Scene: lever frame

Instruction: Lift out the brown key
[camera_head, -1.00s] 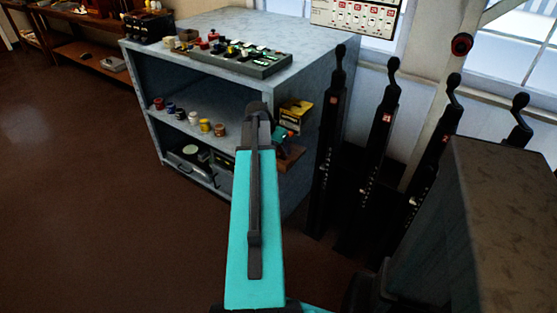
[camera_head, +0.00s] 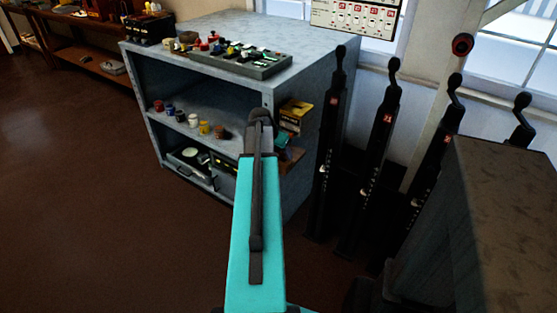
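I cannot make out a brown key in this view. My teal arm rises through the middle of the picture, and its dark upper end stands in front of the right part of the grey cabinet (camera_head: 215,105). A small brown ledge-like thing (camera_head: 291,161) is at the cabinet's right side, partly behind the arm.
A tray of small coloured items (camera_head: 250,62) lies on the cabinet top. Small jars (camera_head: 187,118) stand on its shelf. Several black levers (camera_head: 328,150) stand to the right, beside a dark block (camera_head: 510,210). The left floor is clear.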

